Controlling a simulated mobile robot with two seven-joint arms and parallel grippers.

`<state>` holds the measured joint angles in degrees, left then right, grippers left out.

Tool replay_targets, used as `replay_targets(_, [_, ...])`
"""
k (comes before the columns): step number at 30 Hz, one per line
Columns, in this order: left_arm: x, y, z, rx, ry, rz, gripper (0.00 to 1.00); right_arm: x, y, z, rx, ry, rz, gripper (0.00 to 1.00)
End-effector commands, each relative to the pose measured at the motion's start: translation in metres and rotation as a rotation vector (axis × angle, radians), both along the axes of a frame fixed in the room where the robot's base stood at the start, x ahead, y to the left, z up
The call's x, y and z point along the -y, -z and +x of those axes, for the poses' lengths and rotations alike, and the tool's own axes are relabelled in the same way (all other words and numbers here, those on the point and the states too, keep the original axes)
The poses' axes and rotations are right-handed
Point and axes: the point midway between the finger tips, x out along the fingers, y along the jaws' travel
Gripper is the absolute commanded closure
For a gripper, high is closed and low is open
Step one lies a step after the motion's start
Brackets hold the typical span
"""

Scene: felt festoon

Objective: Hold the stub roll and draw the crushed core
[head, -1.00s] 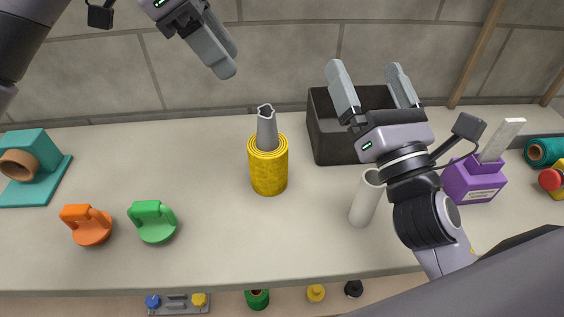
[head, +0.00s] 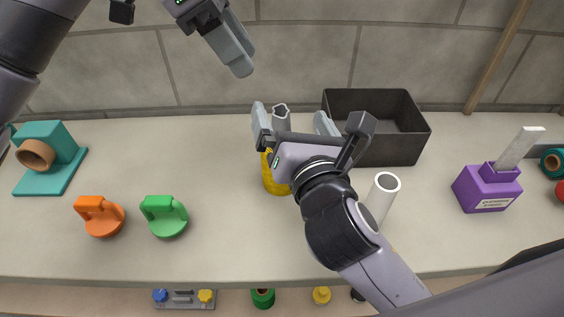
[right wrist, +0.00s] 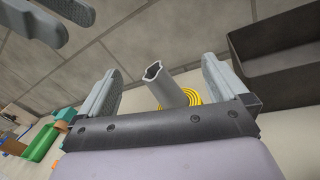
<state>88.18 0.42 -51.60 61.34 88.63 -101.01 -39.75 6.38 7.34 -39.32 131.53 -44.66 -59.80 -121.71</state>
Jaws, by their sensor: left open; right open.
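The yellow stub roll (head: 275,183) stands upright on the bench, partly hidden behind my right gripper. The grey crushed core (head: 281,115) sticks up out of its top, with a dented rim. In the right wrist view the core (right wrist: 168,88) rises between the two fingers, with the yellow roll (right wrist: 193,96) behind its lower end. My right gripper (head: 292,122) is open, its fingers on either side of the core, with gaps showing in the wrist view. My left gripper (head: 236,52) is raised above and left of the roll, open and apart from it.
A dark open bin (head: 400,153) stands behind right. A white tube (head: 382,195) stands close to my right arm. A purple block (head: 487,190) is at right. Green (head: 166,217) and orange (head: 99,217) handled discs and a teal holder (head: 52,160) are at left. The front-middle bench is clear.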

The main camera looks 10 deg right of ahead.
Motion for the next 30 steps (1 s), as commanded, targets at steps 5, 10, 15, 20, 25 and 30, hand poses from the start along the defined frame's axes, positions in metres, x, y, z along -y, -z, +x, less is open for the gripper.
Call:
replay_targets(5, [0.000,0.000,0.000,0.000,0.000,0.000,0.57,-0.013,0.025,-0.007,-0.165,0.064,-0.109,0.00])
replay_targets(10, [0.000,0.000,0.000,0.000,0.000,0.000,0.57,-0.020,0.044,-0.019,-0.297,0.106,-0.205,0.00])
replay_targets(15, [0.000,0.000,0.000,0.000,0.000,0.000,0.57,-0.024,0.054,-0.028,-0.374,0.131,-0.267,0.00])
replay_targets(20, [0.000,0.000,0.000,0.000,0.000,0.000,0.57,-0.024,0.059,-0.027,-0.401,0.139,-0.289,0.00])
replay_targets(25, [0.000,0.000,0.000,0.000,0.000,0.000,0.57,-0.019,0.067,-0.008,-0.403,0.142,-0.290,0.00])
replay_targets(30, [0.000,0.000,0.000,0.000,0.000,0.000,0.57,-0.014,0.077,0.014,-0.403,0.141,-0.289,0.00])
